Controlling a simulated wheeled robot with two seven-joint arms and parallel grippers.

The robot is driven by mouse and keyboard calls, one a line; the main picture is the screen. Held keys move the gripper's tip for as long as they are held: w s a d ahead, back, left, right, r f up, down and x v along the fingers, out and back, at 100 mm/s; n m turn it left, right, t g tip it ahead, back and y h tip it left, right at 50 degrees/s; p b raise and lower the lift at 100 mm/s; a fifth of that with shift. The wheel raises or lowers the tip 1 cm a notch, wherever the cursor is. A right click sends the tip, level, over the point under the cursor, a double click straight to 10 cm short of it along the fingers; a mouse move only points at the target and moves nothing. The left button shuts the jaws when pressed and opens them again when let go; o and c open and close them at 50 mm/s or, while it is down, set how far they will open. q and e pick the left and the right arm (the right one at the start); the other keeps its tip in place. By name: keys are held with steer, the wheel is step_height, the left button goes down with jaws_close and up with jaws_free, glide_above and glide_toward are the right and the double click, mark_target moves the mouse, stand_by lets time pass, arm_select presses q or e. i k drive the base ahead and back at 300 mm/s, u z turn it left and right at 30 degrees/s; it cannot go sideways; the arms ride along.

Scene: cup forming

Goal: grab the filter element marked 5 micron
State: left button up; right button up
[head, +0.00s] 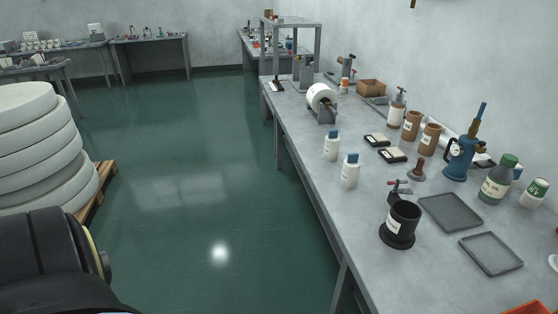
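Two brown cylinders with white labels stand upright side by side toward the back of the right-hand bench: one brown cylinder (411,125) and, just right of it, another brown cylinder (430,139). They look like filter elements, but their label print is too small to read, so I cannot tell which is marked 5 micron. A whitish bottle with a brown lower band (397,111) stands just behind them. Neither of my grippers shows; only a dark arm part of mine fills the lower left corner.
On the grey bench (310,134) stand two white blue-capped bottles (349,172), a black cup (401,223), a blue hand pump (460,157), an oil bottle (497,181) and grey trays (451,212). Stacked white rolls (40,150) on a pallet stand left. The green floor between is clear.

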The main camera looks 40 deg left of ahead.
mark_target(350, 172)
steer(key=u, duration=1.1)
steer(key=i, duration=0.25)
steer(key=z, duration=0.05)
